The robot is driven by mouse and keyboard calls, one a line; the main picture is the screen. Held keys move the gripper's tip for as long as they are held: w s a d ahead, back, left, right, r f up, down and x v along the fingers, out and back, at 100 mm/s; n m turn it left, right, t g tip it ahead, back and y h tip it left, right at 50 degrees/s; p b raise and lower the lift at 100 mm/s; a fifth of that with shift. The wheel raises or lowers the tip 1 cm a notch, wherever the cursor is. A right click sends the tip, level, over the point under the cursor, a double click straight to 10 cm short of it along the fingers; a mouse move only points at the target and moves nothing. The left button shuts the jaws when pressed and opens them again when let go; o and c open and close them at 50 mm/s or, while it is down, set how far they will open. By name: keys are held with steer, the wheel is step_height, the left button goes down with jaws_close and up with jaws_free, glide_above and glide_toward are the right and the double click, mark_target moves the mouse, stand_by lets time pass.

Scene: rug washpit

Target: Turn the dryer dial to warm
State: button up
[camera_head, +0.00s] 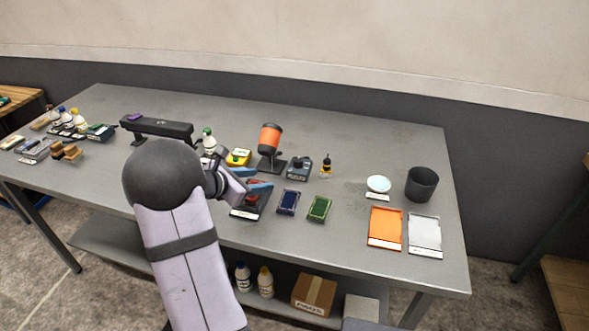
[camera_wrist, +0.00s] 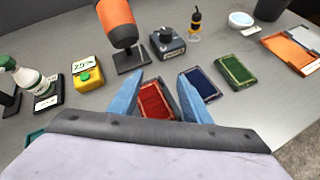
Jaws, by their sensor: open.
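The dryer (camera_head: 269,139) is an orange and dark cylinder on a black stand; it also shows at the top of the wrist view (camera_wrist: 118,22). A dark grey box with a black dial (camera_head: 299,168) stands just right of the dryer stand. In the wrist view the dial box (camera_wrist: 167,46) is beyond my fingertips, and its knob is on top. The dial's setting is too small to read. My gripper (camera_head: 264,179) has blue fingers spread apart and empty. In the wrist view the open gripper (camera_wrist: 160,82) is above a red pad (camera_wrist: 154,103), apart from the dial box.
A blue pad (camera_head: 288,202) and a green pad (camera_head: 319,208) lie right of the red one. A yellow device (camera_head: 238,157) and white bottle (camera_head: 209,141) stand left of the dryer. A small dropper bottle (camera_head: 326,166) is right of the dial box. Bare table lies behind.

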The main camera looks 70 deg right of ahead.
mark_target(296, 161)
steer(key=s+d+n, duration=0.1)
steer(key=d, duration=0.1)
steer(key=s+d+h, duration=0.1)
steer(key=s+d, duration=0.1)
steer(key=d, duration=0.1)
steer(key=s+d+n+g, duration=0.1)
steer(key=d, duration=0.1)
steer(key=shift+s+d+r+n+h+b, duration=0.2)
steer(key=shift+s+r+n+h+b, duration=0.1)
steer(key=shift+s+h+b, duration=0.1)
steer(key=shift+p+x, duration=0.85)
steer(key=shift+x, duration=2.75)
steer(key=shift+f, duration=0.2)
steer(key=c, duration=1)
steer(key=shift+w+r, duration=0.1)
steer(key=shift+c, duration=0.2)
